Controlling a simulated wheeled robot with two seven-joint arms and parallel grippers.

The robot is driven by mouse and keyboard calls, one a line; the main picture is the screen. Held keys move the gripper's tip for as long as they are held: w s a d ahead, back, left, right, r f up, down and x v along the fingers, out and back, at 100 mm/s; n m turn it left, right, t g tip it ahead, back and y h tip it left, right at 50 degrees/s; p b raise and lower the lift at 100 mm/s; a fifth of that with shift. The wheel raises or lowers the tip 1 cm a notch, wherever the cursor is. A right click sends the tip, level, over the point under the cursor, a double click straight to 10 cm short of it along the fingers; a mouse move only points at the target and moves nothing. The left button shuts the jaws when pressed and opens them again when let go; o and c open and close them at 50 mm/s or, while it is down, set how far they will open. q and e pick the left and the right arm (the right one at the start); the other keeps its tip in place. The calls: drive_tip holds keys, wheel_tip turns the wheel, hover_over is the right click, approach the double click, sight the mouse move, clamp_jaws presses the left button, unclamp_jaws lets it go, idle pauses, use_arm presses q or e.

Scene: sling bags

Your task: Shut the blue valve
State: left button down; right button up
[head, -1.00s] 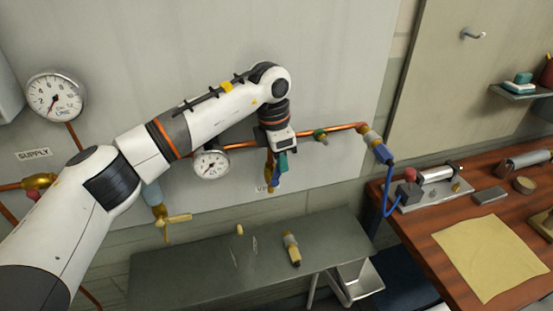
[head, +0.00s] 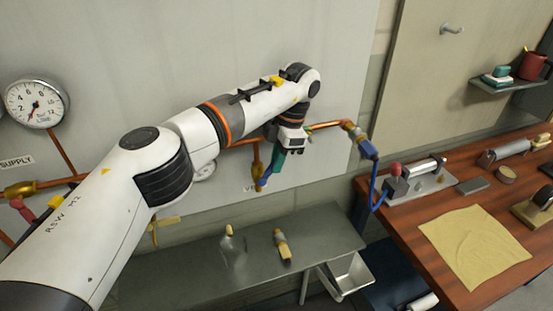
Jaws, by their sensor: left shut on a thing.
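The blue valve handle (head: 265,179) is on a short vertical brass pipe (head: 256,158) below the copper line on the grey wall panel. It slants up to the right, off the pipe's line. My left gripper (head: 276,166) comes in from the upper right of the valve and is shut on the handle. Its teal part lies against the handle's upper end and hides it, so the exact grip is hard to see. My right gripper is not in view.
A round gauge (head: 35,103) hangs at the left; my arm partly hides another. A blue hose (head: 376,185) runs from the copper line to the wooden bench (head: 398,228). A grey shelf (head: 190,278) below holds a clear bottle (head: 231,250) and a brass fitting (head: 283,245).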

use_arm(q)
drive_tip(key=shift+r, duration=0.1)
drive_tip(key=c, duration=1.5)
unclamp_jaws()
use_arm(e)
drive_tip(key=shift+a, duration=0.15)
use_arm(q)
drive_tip(key=shift+w+d+r+b, duration=0.15)
drive_tip(key=shift+r+b, duration=0.2)
drive_tip(key=shift+r, duration=0.05)
drive_tip(key=v, duration=0.4)
drive_tip(key=shift+d+r+b, duration=0.15)
drive_tip(key=shift+r+b, duration=0.15)
drive_tip(key=shift+r, duration=0.05)
drive_tip(key=p+v, duration=0.6)
drive_tip(key=p, duration=0.7)
drive_tip(key=shift+r, duration=0.15)
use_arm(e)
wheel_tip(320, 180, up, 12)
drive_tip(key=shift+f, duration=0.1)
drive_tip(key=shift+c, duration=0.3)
